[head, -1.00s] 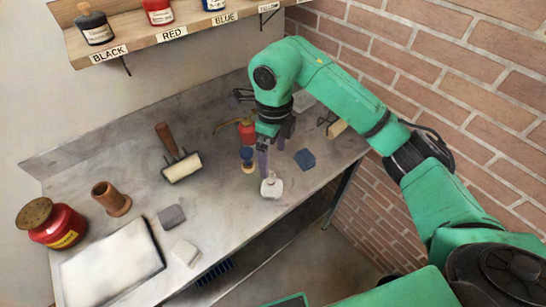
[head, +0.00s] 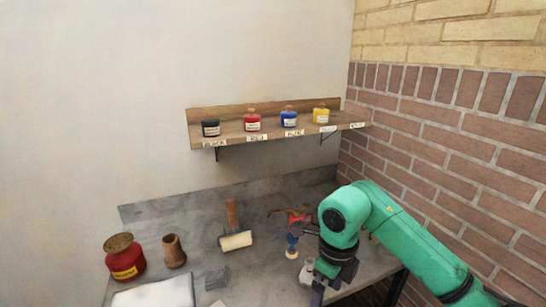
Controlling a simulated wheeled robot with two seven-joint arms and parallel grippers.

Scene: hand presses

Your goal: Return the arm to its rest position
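My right arm comes in from the lower right, and my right gripper (head: 325,288) hangs low over the front right of the workbench, near the bottom edge of the head view. A dark finger shows below the wrist. The gap between the fingers is not clear, and I see nothing held. A white jar (head: 307,272) stands just left of the gripper, partly hidden by it. My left gripper is not in view.
A shelf (head: 235,131) above holds ink bottles. A brick wall (head: 440,165) is right.

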